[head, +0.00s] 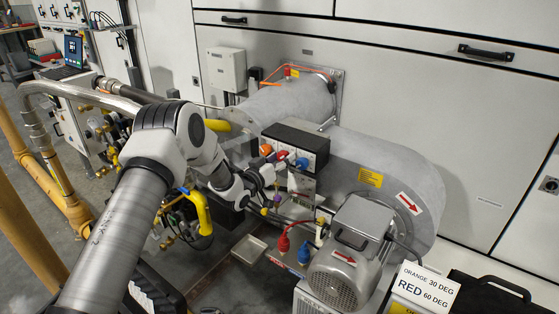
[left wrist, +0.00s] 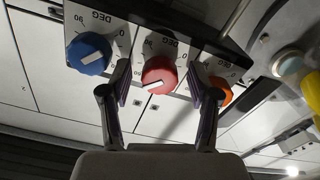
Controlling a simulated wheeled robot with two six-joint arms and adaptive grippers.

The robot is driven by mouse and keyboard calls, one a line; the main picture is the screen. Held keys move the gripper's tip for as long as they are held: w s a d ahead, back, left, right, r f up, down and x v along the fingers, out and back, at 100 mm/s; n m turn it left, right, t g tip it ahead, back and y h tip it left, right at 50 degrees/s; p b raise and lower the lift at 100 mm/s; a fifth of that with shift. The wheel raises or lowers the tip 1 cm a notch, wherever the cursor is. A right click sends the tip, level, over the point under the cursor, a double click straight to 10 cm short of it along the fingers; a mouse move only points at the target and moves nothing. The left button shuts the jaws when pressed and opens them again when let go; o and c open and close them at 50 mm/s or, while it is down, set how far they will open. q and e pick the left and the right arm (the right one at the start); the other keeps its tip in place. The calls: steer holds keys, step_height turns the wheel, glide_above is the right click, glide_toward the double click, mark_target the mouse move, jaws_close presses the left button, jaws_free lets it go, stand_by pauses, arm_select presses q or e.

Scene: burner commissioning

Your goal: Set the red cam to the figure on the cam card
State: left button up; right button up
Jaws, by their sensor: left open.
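The red cam (head: 283,154) is the middle of three knobs on the dark-topped control box on the burner. In the left wrist view the red cam (left wrist: 158,72) has a white pointer slanting to the lower left, and its scale is upside down; I cannot read its exact setting. My left gripper (head: 276,171) is open in front of it, its fingers (left wrist: 160,84) on either side of the red cam. I cannot tell if they touch it. The cam card (head: 425,288) at lower right reads "ORANGE 30 DEG, RED 60 DEG". My right gripper is out of view.
The blue cam (left wrist: 89,54) and the orange cam (left wrist: 221,90) sit close on either side of the fingers. Below the control box (head: 296,138) are a grey motor (head: 348,262) and red and blue fittings. Yellow pipes (head: 50,185) stand at left.

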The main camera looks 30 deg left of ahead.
arm_select(q)
steer(key=s+a, duration=0.1)
steer(key=s, duration=1)
steer(key=shift+s+a, duration=0.3)
steer(key=shift+s, duration=0.1)
